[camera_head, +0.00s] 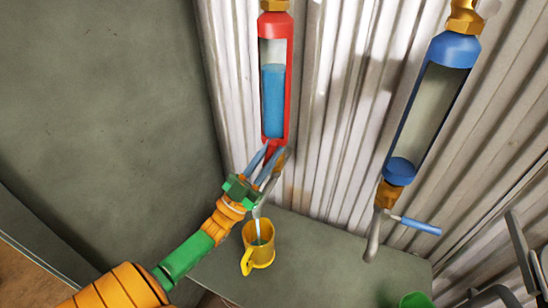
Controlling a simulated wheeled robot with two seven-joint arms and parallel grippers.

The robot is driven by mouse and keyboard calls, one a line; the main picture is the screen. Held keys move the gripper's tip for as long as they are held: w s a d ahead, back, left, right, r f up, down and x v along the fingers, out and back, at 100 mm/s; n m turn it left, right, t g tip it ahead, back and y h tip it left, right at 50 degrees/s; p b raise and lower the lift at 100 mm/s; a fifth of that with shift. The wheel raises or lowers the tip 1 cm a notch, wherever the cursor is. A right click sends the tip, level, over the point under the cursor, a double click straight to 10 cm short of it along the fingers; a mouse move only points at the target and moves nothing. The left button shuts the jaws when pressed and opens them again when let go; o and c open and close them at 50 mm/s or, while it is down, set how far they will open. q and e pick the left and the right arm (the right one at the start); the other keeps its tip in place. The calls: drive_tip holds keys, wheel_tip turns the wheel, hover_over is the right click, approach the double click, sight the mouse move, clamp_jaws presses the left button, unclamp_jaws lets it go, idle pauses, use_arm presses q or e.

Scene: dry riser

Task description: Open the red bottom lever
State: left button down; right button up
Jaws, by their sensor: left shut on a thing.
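The red dry riser (290,90) is mounted upright on the corrugated wall, with blue liquid (273,100) in its window. My left gripper (268,154) is at its lower end, its fingers shut on the red bottom lever. The lever is mostly hidden between and behind the fingers. A spout (258,211) hangs below, and a thin pale stream appears to run from it into a yellow mug (262,254) on the grey surface. My right gripper is not in view.
A blue riser (453,48) hangs at the right, with a blue lever (421,226) sticking out to the right and a spout below. A green cup (414,300) shows at the bottom edge. The grey counter (320,270) is clear between mug and cup. Dark grey bars (522,250) stand at the far right.

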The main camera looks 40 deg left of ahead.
use_arm(q)
drive_tip(key=shift+a+n+t+y, duration=0.2)
drive_tip(key=shift+n+t+y, duration=0.1)
drive_tip(key=shift+n+y, duration=0.4)
drive_tip(key=c, duration=0.8)
unclamp_jaws()
drive_tip(key=b+v, duration=0.2)
drive_tip(key=v, duration=0.5)
drive_tip(key=shift+s, duration=0.1)
